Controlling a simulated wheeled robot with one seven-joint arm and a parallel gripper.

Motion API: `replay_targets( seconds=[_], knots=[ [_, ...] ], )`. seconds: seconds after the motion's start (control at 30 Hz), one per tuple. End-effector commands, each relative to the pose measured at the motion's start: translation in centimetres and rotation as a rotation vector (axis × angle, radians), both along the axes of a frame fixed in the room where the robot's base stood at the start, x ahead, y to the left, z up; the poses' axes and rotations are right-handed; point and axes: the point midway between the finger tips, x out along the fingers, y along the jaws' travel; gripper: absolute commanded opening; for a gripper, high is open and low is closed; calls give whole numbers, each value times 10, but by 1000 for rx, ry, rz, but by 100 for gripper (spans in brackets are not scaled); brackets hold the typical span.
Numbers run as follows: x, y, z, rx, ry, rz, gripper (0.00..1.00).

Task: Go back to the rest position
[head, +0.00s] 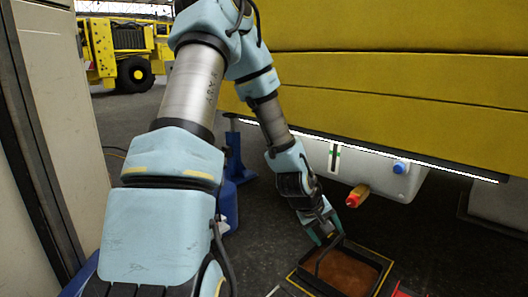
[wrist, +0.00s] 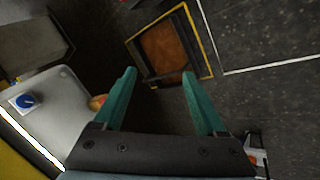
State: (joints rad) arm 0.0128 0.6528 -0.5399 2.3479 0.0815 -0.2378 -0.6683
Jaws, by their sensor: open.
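My gripper (wrist: 158,88) is open and empty, with two green fingers spread apart in the wrist view. In the head view my gripper (head: 322,232) hangs at the end of my arm, near the left back edge of a tray (head: 376,262) on the floor. The tray has a dark rim and a brown inside. It also shows beyond the fingertips in the wrist view (wrist: 166,48). I cannot tell the exact height of my gripper above it.
A yellow boom body (head: 400,90) spans the upper right. Under it hang a white tank (head: 375,176) with a blue cap (head: 400,167) and a red-tipped yellow fitting (head: 357,196). A blue stand (head: 236,155) is behind my arm. A pale cabinet (head: 60,100) stands at left.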

Motion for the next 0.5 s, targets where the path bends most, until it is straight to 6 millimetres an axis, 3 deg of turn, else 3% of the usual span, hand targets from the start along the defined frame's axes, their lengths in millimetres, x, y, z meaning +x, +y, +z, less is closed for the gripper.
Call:
replay_targets(
  seconds=[0.03,0.2,0.3,0.5],
  knots=[
    [1,29,13,86,-26,-32,74],
    [-12,120,51,324,-35,-131,74],
    [-26,159,73,411,-19,-168,74],
    [-57,212,109,498,22,-220,74]
  ],
)
